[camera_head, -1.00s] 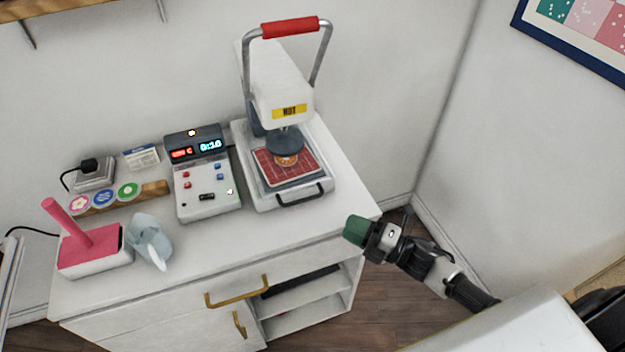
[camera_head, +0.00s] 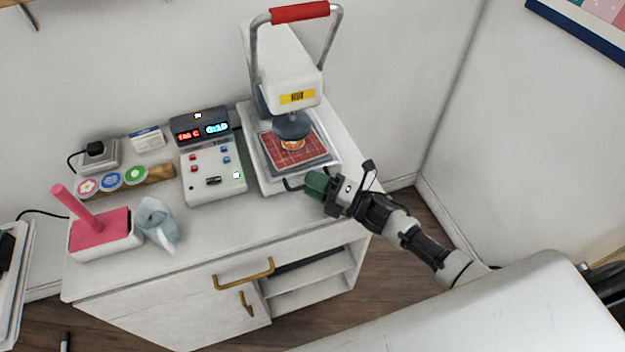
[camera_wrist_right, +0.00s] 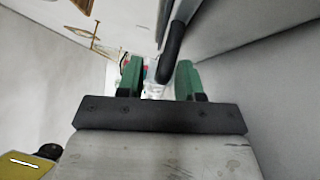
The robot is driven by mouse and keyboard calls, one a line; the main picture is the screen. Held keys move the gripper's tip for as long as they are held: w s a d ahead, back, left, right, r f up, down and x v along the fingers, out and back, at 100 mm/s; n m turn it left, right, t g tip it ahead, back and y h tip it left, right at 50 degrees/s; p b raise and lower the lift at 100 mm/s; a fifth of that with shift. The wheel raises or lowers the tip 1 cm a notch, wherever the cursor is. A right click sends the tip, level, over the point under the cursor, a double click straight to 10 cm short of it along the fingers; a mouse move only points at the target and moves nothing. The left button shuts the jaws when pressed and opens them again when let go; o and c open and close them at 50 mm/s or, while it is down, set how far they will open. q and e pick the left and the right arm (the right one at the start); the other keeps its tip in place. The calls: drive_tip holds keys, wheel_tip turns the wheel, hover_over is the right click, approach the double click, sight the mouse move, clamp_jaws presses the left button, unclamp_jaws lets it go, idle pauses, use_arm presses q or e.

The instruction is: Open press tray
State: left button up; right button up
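The heat press (camera_head: 285,75) stands on the cabinet with its red-handled lever raised. Its tray (camera_head: 272,180) carries a red grid mat (camera_head: 275,150) and a round patch (camera_head: 293,144) under the dark press head (camera_head: 291,125). The tray's dark front handle (camera_head: 291,184) is partly hidden by my right gripper (camera_head: 311,184). In the right wrist view the green fingers of my right gripper (camera_wrist_right: 158,76) are apart, with the dark handle bar (camera_wrist_right: 174,50) between them; whether they touch it I cannot tell. My left gripper is not in view.
A control box (camera_head: 212,170) with lit displays stands left of the press. The cabinet front has brass handles (camera_head: 245,274).

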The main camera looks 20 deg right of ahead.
drive_tip(key=shift+w+a, duration=0.15)
drive_tip(key=shift+a, duration=0.05)
clamp_jaws()
idle(0.3)
drive_tip(key=s+p, duration=0.2)
drive_tip(key=s, duration=1.3)
drive_tip(key=shift+s+d+p, duration=0.3)
drive_tip(key=shift+p, duration=0.1)
unclamp_jaws()
